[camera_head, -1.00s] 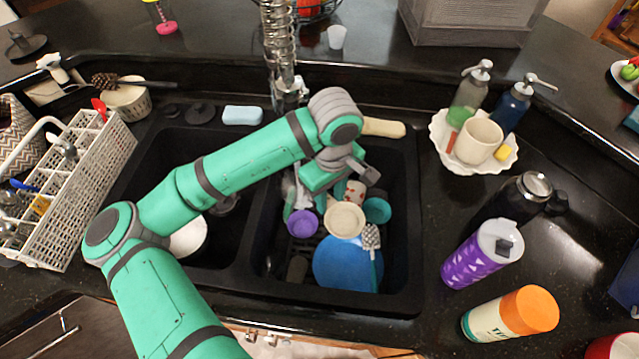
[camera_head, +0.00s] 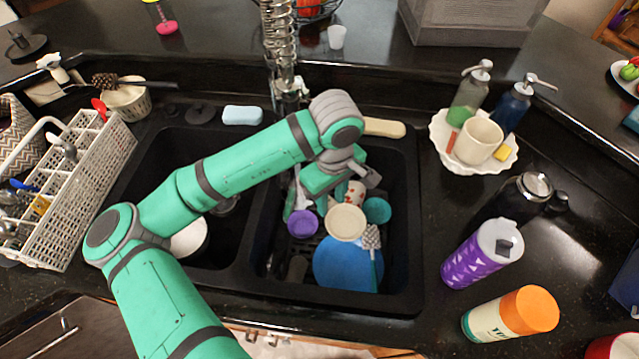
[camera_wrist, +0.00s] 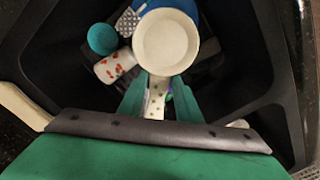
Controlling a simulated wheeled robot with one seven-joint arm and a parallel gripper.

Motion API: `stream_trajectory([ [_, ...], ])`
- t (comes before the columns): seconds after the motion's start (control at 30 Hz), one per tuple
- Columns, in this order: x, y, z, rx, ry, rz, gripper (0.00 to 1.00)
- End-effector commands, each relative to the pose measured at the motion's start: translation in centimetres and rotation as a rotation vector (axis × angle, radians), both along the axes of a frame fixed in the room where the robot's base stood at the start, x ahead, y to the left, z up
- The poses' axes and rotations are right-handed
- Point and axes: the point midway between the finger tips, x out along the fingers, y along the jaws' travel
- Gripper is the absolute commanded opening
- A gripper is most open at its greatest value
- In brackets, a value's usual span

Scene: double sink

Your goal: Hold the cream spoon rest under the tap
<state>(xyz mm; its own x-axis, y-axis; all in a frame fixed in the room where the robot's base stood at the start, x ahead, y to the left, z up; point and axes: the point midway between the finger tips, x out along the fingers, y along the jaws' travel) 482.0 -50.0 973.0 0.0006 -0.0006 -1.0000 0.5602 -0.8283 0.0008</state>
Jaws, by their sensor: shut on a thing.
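The cream spoon rest (camera_head: 345,222) is a round shallow dish with a narrow spotted handle. It is in the right basin of the sink, above or among the dishes; the exact height is hard to judge. In the wrist view the spoon rest (camera_wrist: 165,42) points away from my gripper (camera_wrist: 158,98), whose fingers are shut on its handle. In the head view my gripper (camera_head: 331,195) is partly hidden by my wrist. The tap (camera_head: 284,85) stands at the back of the sink, with its lower end partly behind my arm.
The right basin also holds a blue plate (camera_head: 345,265), a purple cup (camera_head: 302,223), a teal cup (camera_head: 377,210) and a spotted cup (camera_wrist: 115,66). The left basin holds a white bowl (camera_head: 189,238). Bottles and a purple tumbler (camera_head: 482,253) stand on the right counter.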

Motion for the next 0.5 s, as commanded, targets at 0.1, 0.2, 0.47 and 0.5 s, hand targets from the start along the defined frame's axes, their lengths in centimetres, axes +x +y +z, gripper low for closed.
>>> stream_trajectory([
  [0.1,0.01,0.01,0.02,0.000,0.000,0.000,0.04],
  [0.2,0.01,0.01,0.02,0.000,0.000,0.000,0.04],
  [0.47,-0.23,-0.09,0.22,-0.001,-0.001,0.000,0.04],
  [0.5,-0.42,-0.16,0.39,-0.001,0.000,-0.001,0.04],
])
